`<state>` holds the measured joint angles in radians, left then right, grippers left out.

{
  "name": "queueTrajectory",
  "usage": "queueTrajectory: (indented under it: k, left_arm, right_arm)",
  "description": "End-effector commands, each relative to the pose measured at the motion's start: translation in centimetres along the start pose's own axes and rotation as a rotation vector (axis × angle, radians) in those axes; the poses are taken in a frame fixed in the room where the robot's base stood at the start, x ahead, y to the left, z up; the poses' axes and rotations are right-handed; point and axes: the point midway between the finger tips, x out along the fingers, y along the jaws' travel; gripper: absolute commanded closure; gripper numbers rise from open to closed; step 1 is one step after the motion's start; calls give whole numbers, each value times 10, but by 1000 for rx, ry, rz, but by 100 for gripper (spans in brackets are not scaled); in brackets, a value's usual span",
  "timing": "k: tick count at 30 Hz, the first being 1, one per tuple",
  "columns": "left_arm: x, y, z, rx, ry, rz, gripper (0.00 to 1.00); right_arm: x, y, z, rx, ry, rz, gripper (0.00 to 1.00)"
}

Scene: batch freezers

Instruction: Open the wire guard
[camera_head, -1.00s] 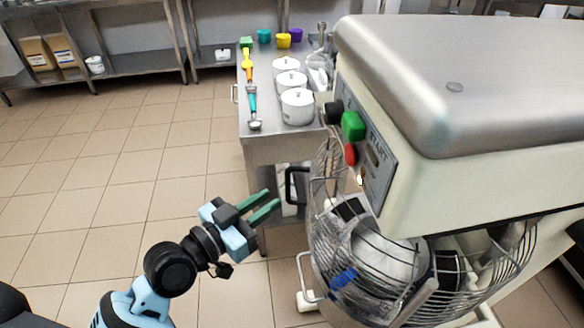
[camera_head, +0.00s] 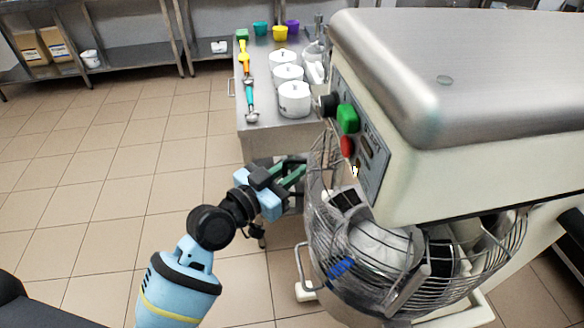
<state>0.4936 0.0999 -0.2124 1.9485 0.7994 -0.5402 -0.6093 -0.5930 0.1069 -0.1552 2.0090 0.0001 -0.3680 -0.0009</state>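The wire guard (camera_head: 322,215) is a curved steel cage around the front of the mixer bowl, under the cream mixer head. It appears closed across the bowl. A blue part (camera_head: 341,268) shows low on the guard or bowl. My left gripper (camera_head: 296,172) has green fingers that point at the guard's left side, close to its upper wires. The fingers look apart with a gap between them, and nothing shows in them. Whether they touch the wires I cannot tell. My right gripper is not in view.
The mixer (camera_head: 460,90) fills the right side, with a green button (camera_head: 347,118) and a red button (camera_head: 347,145) on its panel. Behind stands a steel table (camera_head: 262,122) with white pots (camera_head: 294,98) and scoops. The tiled floor at left is clear.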

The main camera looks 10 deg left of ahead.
Motion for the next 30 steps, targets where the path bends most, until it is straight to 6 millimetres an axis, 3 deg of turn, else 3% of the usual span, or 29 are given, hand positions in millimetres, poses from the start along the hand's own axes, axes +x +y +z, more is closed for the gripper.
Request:
queueTrajectory:
  k: [8,13,30]
  left_arm:
    - [2,0,0,0,0,0,81]
    - [2,0,0,0,0,0,100]
    - [4,1,0,1,0,-2,100]
  right_arm:
    - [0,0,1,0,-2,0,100]
    - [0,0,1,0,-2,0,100]
    - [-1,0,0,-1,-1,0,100]
